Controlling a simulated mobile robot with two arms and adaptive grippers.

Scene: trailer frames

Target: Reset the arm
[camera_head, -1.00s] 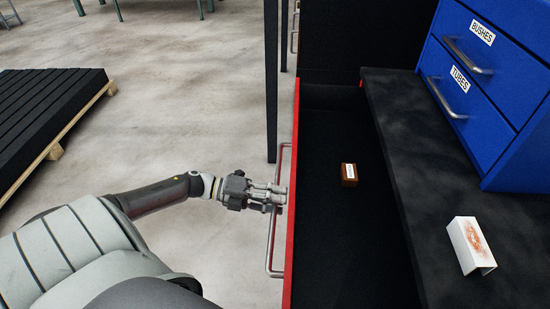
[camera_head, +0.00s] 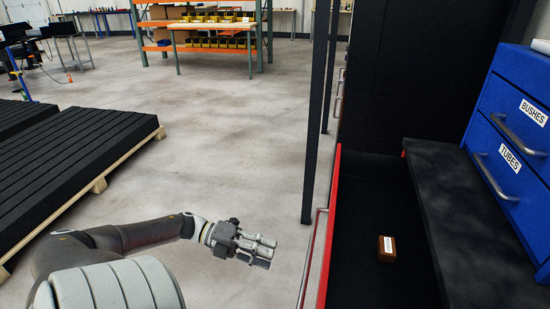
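My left arm comes in from the lower left, with its elbow bent. My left gripper (camera_head: 262,251) is over the floor, to the left of the open drawer's red front (camera_head: 332,230) and apart from its metal handle (camera_head: 311,258). Its fingers point right and hold nothing that I can see; the gap between them is too small to judge. My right arm and gripper are out of view.
A small brown labelled box (camera_head: 387,249) lies in the black drawer. Blue drawers marked BUSHES and TUBES (camera_head: 510,158) stand at the right. A black post (camera_head: 319,115) rises beyond the gripper. A black-slatted pallet (camera_head: 75,160) lies left; open floor (camera_head: 220,130) lies between.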

